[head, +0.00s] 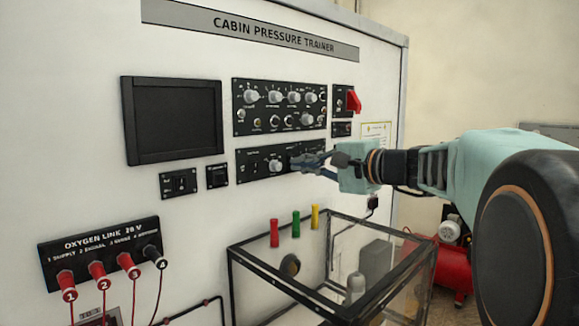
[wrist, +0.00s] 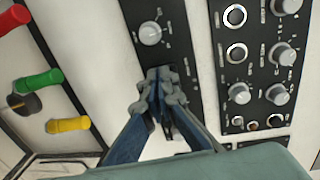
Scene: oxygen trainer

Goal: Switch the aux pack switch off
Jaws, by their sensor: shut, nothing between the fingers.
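My gripper (head: 303,161) is shut and empty, in front of the right part of the lower black control panel (head: 262,175). In the wrist view, my gripper (wrist: 160,78) has its fingertips together over the same panel (wrist: 183,25), near a grey rotary knob (wrist: 150,33). The knob (head: 275,165) is left of the fingers in the head view. The small labels are too blurred to read, so I cannot tell which control is the aux pack switch. The fingers hide part of the panel. I cannot tell whether they touch it.
The upper knob panel (head: 280,107) and a red guarded switch (head: 354,101) are close above and right. A dark screen (head: 175,118) is to the left.

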